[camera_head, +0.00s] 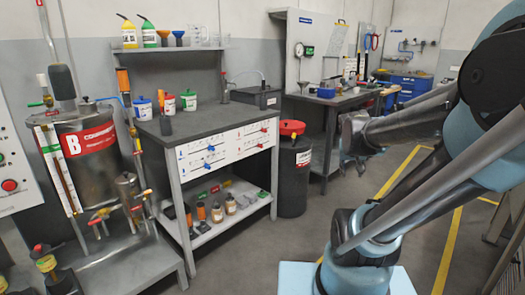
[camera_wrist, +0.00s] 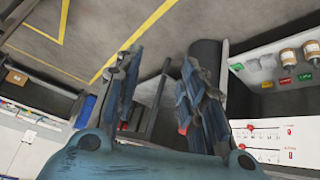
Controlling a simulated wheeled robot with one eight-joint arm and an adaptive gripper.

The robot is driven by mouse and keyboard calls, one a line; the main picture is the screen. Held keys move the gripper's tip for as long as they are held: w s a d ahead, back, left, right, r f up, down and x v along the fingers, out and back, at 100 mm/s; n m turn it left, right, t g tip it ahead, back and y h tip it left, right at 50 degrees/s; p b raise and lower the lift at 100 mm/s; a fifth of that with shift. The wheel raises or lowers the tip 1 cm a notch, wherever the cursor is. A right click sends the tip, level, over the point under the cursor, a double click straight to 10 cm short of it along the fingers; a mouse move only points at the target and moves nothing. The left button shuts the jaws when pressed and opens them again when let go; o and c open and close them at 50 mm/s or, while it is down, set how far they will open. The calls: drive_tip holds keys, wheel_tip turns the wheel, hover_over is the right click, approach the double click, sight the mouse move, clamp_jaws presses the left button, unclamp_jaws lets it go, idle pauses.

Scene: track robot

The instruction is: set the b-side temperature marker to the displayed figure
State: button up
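The bench's white front panel (camera_head: 187,168) carries several horizontal scales with sliding markers, blue on the left half and red on the right half. The upper red marker (camera_head: 265,129) and lower red marker (camera_head: 262,145) also show in the wrist view, upper (camera_wrist: 242,147) and lower (camera_wrist: 250,127), where the panel is upside down. Scale lettering is too small to read. A dark display (camera_head: 309,50) with green digits hangs on the back wall panel; its figure is not legible. My gripper (camera_wrist: 162,70) is open and empty, apart from the panel, which lies right of its fingers in the wrist view.
A steel tank (camera_head: 92,150) with a red B label stands left of the bench (camera_head: 200,122). A dark bin with a red top (camera_head: 292,165) stands at the bench's right end.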

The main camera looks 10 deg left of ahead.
sight(262, 147)
drive_tip(key=w+r+t, duration=0.3)
drive_tip(key=w+r, duration=0.1)
drive_tip(key=w, duration=0.6)
drive_tip(key=w+r+t, duration=0.3)
drive_tip(key=w+r, duration=0.1)
drive_tip(key=w, duration=0.6)
drive_tip(key=w+r+t, duration=0.3)
drive_tip(key=w+r, duration=0.1)
drive_tip(key=w, duration=0.7)
drive_tip(key=w+a+n+t+y, duration=0.2)
drive_tip(key=w+a+t+y, duration=0.1)
drive_tip(key=w+a, duration=0.3)
drive_tip(key=w+a+f+n+g+y, duration=0.1)
drive_tip(key=w+a+f+n+y, duration=0.6)
drive_tip(key=a+f, duration=0.3)
drive_tip(key=s+a+f+n+g+y, duration=0.1)
drive_tip(key=a+f+n+g+y, duration=0.2)
drive_tip(key=f, duration=0.6)
drive_tip(key=s+a+f+g+y, duration=0.1)
drive_tip(key=a+f+g+y, duration=0.25)
drive_tip(key=a+f, duration=0.35)
drive_tip(key=x, duration=1.5)
drive_tip(key=shift+w+f, duration=0.35)
drive_tip(key=shift+w, duration=0.2)
clamp_jaws()
